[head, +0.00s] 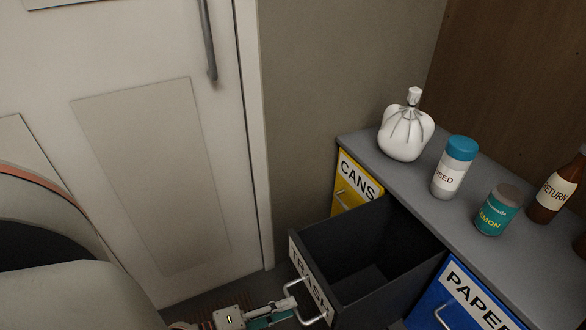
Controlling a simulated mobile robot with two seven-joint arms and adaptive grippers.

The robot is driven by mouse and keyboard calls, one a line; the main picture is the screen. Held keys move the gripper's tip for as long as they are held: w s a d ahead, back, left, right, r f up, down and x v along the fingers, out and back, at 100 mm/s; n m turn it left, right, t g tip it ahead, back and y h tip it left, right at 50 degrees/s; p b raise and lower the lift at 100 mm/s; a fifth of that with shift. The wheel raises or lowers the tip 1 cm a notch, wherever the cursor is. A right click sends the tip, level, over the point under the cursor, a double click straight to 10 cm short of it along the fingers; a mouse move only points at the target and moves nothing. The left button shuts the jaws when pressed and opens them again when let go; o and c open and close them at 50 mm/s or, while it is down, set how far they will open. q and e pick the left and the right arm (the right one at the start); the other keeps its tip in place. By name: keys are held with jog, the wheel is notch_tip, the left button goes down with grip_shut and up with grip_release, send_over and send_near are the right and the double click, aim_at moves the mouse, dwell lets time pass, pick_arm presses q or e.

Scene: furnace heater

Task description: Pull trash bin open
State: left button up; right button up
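The trash bin (345,311) is a dark grey drawer with a white label reading "TRASH" on its front. It stands pulled out of the cabinet, and its inside looks empty. A metal loop handle (304,287) is on its front. My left gripper (288,307) is at the bottom edge of the view, right at this handle. Its fingers overlap the handle in the picture, but whether they are closed around it is unclear. My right gripper is not in view.
A yellow "CANS" bin (345,192) is behind the open drawer, and a blue "PAPER" bin (445,290) is nearer. On the grey counter (400,185) stand a tied white bag (404,138), a white jar (450,180), a teal can (494,217) and brown bottle (553,195). A door (150,180) is left.

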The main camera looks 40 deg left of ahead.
pick_arm(q)
jog(key=v, duration=0.8)
jog(key=shift+s, duration=0.4)
jog(key=shift+a, duration=0.1)
